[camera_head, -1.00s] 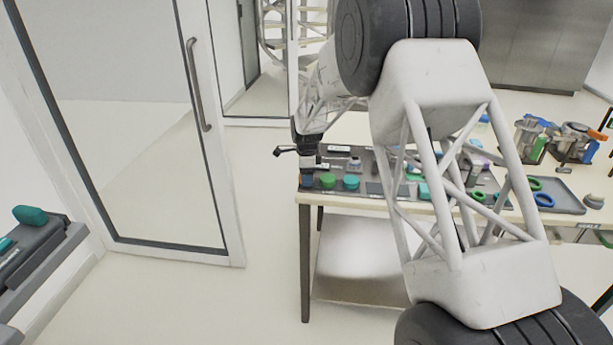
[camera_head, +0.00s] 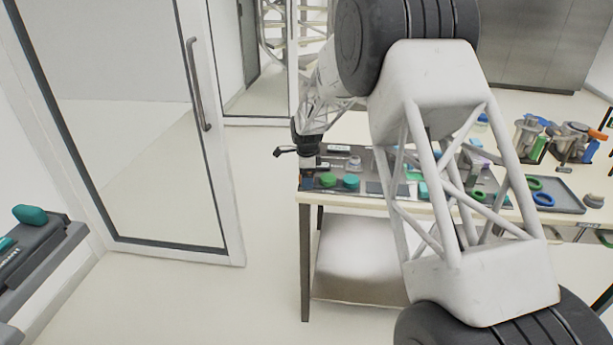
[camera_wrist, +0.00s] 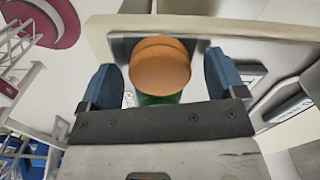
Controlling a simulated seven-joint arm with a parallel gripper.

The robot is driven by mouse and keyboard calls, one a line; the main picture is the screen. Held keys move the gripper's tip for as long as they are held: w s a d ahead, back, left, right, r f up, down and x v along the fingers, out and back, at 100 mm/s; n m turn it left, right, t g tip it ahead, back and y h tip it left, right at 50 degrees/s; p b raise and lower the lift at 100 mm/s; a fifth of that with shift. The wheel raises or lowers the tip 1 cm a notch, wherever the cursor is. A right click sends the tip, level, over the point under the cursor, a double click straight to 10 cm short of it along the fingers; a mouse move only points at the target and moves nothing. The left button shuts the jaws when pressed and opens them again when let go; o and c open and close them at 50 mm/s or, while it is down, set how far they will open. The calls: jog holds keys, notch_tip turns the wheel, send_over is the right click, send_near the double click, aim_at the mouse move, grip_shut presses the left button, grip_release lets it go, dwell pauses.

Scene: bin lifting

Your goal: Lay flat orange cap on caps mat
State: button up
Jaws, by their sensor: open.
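The orange cap (camera_wrist: 160,66) is round and shows between the two blue fingers of my gripper (camera_wrist: 159,78) in the wrist view, over a dark grey mat (camera_wrist: 120,48). The fingers stand apart, with a visible gap on each side of the cap. Part of a green cap (camera_wrist: 160,99) shows just below the orange one. In the head view my gripper (camera_head: 307,174) is at the left end of the table; the orange cap cannot be made out clearly there. Green (camera_head: 328,180) and teal (camera_head: 351,182) caps sit just right of it.
The table (camera_head: 345,202) carries several small items on dark mats and a grey tray (camera_head: 572,204) with blue and green rings at the right. My arm hides the table's middle. A glass door (camera_head: 130,130) stands to the left, with open floor between.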

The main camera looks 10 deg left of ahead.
jog(key=shift+r, duration=0.15)
notch_tip(320, 180, up, 12)
dwell(0.6)
dwell(0.6)
